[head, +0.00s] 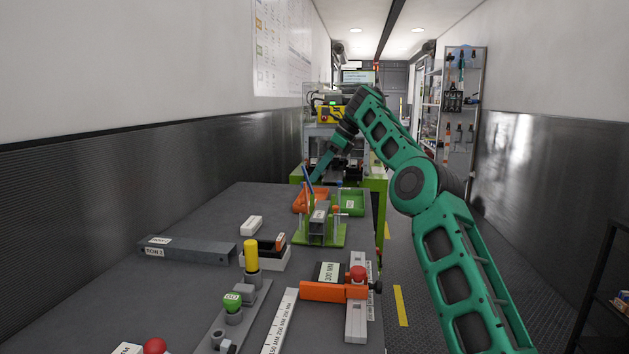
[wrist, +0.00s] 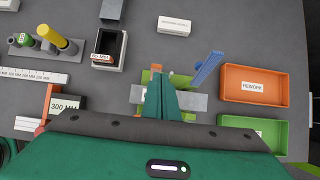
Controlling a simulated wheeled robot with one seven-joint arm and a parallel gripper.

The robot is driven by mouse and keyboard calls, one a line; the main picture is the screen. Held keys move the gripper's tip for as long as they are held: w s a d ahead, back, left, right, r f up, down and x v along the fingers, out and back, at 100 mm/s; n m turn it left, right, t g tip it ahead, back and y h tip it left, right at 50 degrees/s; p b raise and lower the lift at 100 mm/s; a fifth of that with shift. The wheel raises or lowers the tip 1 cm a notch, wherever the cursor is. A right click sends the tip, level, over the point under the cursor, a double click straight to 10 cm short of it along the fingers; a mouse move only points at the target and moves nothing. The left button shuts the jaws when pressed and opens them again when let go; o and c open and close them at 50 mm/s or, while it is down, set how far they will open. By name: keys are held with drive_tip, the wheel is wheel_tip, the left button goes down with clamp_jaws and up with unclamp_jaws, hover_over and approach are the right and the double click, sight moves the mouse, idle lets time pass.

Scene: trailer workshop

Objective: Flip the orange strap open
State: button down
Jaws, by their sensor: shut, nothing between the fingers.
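A long orange bar (head: 322,291) lies across a grey rail at the front right of the bench, with a red knob beside it; it is the most strap-like orange piece I see, but I cannot tell if it is hinged. Part of it shows at the left in the wrist view (wrist: 52,100). A green fixture (head: 319,234) with a grey block and a raised blue lever (head: 308,180) stands farther back. My gripper (head: 317,178) is shut and empty. In the wrist view its fingertips (wrist: 159,76) overlap the fixture and hide part of it.
Orange (wrist: 255,84) and green (wrist: 252,128) trays sit right of the fixture in the wrist view. A black-lined box (head: 262,256), a yellow-handled tool (head: 251,256), a green knob (head: 232,301) and a long grey beam (head: 187,250) occupy the left. The bench's back left is clear.

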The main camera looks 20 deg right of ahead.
drive_tip(key=shift+r, duration=0.25)
drive_tip(key=shift+d+r, duration=0.1)
drive_tip(key=shift+r, duration=0.05)
drive_tip(key=shift+w+d+r, duration=0.3)
drive_tip(key=shift+r, duration=0.2)
drive_tip(key=s+d, duration=0.5)
drive_tip(key=d, duration=0.6)
drive_tip(key=shift+s, duration=0.2)
drive_tip(key=shift+a+f, duration=0.1)
idle(0.4)
